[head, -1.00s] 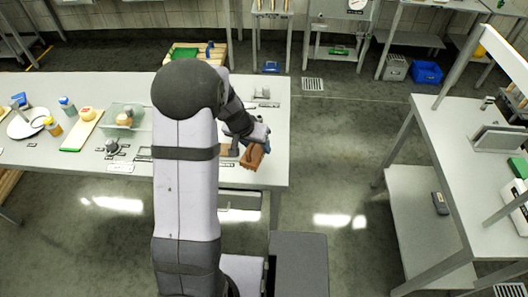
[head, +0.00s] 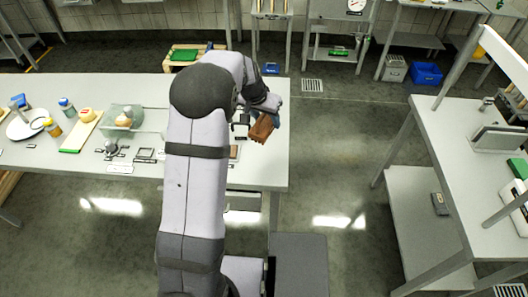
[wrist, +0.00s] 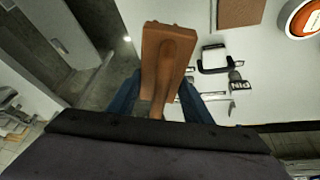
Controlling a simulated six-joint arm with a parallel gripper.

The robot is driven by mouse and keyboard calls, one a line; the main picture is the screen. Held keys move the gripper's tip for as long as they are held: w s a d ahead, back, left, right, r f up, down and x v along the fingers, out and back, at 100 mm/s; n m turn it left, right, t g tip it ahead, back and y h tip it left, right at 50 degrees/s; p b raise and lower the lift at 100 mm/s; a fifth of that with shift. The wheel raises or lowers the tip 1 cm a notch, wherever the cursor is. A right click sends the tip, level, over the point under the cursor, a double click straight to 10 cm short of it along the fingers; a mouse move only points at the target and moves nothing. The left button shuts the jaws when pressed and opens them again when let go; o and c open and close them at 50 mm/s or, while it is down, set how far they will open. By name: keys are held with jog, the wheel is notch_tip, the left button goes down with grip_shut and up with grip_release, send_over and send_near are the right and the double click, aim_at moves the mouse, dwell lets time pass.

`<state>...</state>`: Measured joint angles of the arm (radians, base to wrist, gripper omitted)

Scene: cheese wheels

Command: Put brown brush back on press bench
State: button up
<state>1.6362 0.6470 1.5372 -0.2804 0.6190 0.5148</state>
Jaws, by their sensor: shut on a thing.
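The brown brush (head: 262,128) is held by my gripper (head: 270,108) over the right end of the long grey bench (head: 270,165). It appears raised and tilted; its clearance above the bench is hard to tell. In the wrist view the brush (wrist: 168,45) points away from my gripper (wrist: 160,108), with its narrow end between the blue fingers. The fingers are shut on it and partly hidden by the dark gripper body. A flat brown patch (head: 234,152) lies on the bench and shows in the wrist view too (wrist: 240,12).
A round orange-red thing (wrist: 305,18) is at the wrist view's corner. A clear box (head: 124,119) stands left of my arm. Another bench (head: 455,130) stands right across open floor.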

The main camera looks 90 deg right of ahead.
aim_at(257, 122)
jog(key=shift+f+p, duration=1.6)
jog(key=shift+f, duration=3.45)
jog(key=shift+f, duration=0.15)
jog(key=o, duration=1)
jog(key=shift+r, duration=0.25)
jog(key=b+v, duration=0.3)
jog(key=v, duration=0.8)
jog(key=shift+a+r, duration=0.2)
jog(key=shift+r, duration=0.15)
